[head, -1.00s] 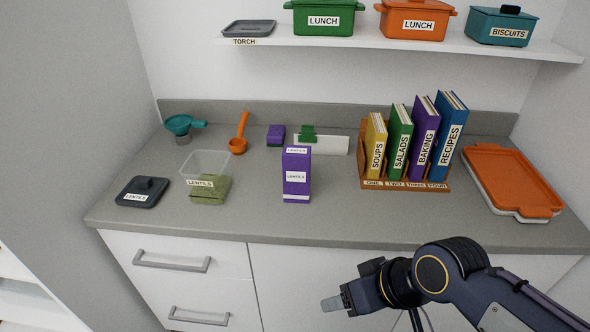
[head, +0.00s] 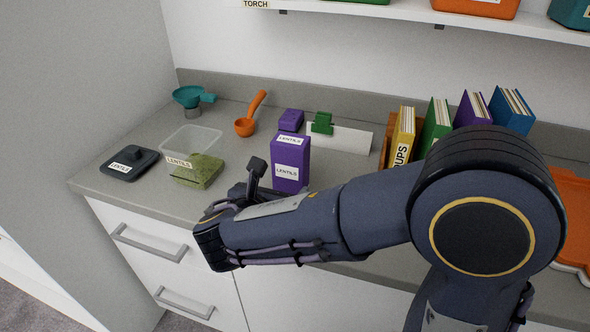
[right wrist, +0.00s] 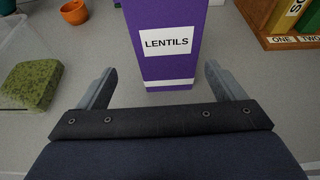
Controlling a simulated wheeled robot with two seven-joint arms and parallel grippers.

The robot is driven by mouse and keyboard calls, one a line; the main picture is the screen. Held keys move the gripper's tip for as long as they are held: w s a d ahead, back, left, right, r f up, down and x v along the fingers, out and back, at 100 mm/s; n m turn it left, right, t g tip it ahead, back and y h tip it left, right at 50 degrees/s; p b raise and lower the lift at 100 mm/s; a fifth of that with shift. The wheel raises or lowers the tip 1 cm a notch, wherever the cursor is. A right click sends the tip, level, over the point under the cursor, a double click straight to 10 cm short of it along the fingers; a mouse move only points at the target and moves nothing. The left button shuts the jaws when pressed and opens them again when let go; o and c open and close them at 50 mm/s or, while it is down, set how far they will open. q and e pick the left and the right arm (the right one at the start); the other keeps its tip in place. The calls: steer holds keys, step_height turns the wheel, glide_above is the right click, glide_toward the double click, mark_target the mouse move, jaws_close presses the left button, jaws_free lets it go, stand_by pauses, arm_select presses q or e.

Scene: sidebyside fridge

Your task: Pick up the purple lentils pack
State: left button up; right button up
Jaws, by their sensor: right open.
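The purple lentils pack (head: 290,163) stands upright on the grey counter, with white labels on its front and top. In the right wrist view the pack (right wrist: 168,65) stands ahead of my right gripper (right wrist: 160,82), roughly centred between the two fingers. The fingers are apart and nothing is held; the pack's base lies close to the line of the fingertips. In the head view my right arm reaches across the front of the counter, and its gripper (head: 250,180) is partly hidden near the pack's left side. My left gripper is not in view.
A clear container (head: 191,143) labelled lentils and a green block (head: 198,171) are left of the pack. A dark lid (head: 129,163), teal funnel (head: 190,98), orange scoop (head: 246,124), purple block (head: 291,120) and green clip (head: 322,123) lie around. Books (head: 403,137) stand right, partly behind my arm.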

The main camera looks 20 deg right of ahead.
mark_target(287, 182)
steer(key=x, duration=0.4)
steer(key=d+x, duration=0.1)
steer(key=shift+d, duration=0.2)
steer(key=shift+w+d+f, duration=0.2)
steer(key=shift+w, duration=0.2)
steer(key=c, duration=1.2)
